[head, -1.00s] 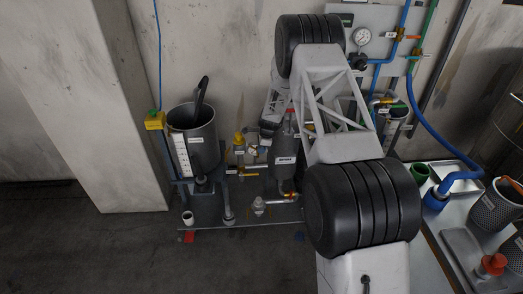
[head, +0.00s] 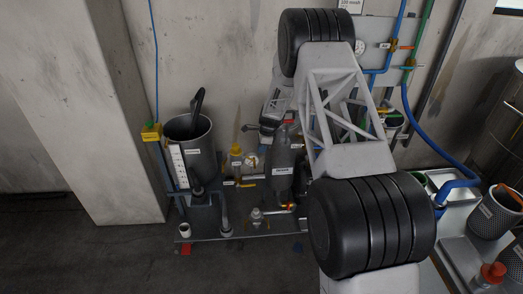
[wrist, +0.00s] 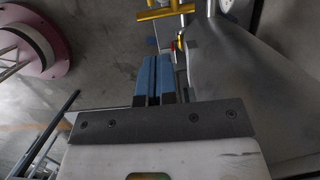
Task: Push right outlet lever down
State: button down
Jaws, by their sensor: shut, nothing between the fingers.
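My gripper (wrist: 154,72) is shut, its two blue fingers together with nothing between them. In the wrist view, a yellow T-shaped handle (wrist: 166,12) lies beyond the fingertips, apart from them. A small red and yellow part (wrist: 180,42) shows to the right of the tips, close to a grey metal vessel (wrist: 245,85). In the head view, the labelled grey vessel (head: 284,172) stands on the skid, with an orange and red fitting (head: 287,206) at its foot. A yellow lever (head: 247,184) is to its left. I cannot tell which part is the right outlet lever.
A grey tank (head: 190,145) with a dark handle stands at the left of the skid (head: 210,232). A yellow-capped bottle (head: 236,157) and gauge (head: 251,160) sit mid-skid. A side table with metal trays (head: 460,255) is at right. A pink flanged part (wrist: 35,40) shows at left.

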jog(key=c, duration=1.8)
grip_release()
jog(key=o, duration=0.5)
jog(key=shift+s+a+f, duration=0.15)
jog(key=shift+a, duration=0.05)
jog(key=shift+c, duration=0.2)
jog(key=shift+o, duration=1)
jog(key=s+a+f+n+g+h, duration=0.1)
jog(key=s+a+f+n, duration=0.6)
jog(key=a, duration=0.1)
jog(key=shift+s+a+g+h, duration=0.2)
jog(key=shift+a+g+h, duration=0.1)
jog(key=shift+h, duration=0.1)
jog(key=a+f+n+t, duration=0.3)
jog(key=f+n+t, duration=0.2)
jog(key=f+n, duration=0.3)
jog(key=s+d+r+n+t, duration=0.1)
jog(key=d+r+n+t, duration=0.3)
jog(key=d+t, duration=0.4)
jog(key=r+t, duration=0.1)
jog(key=t, duration=0.5)
jog(key=shift+d+t+h, duration=0.2)
jog(key=shift+t+h, duration=0.1)
jog(key=shift+h, duration=0.1)
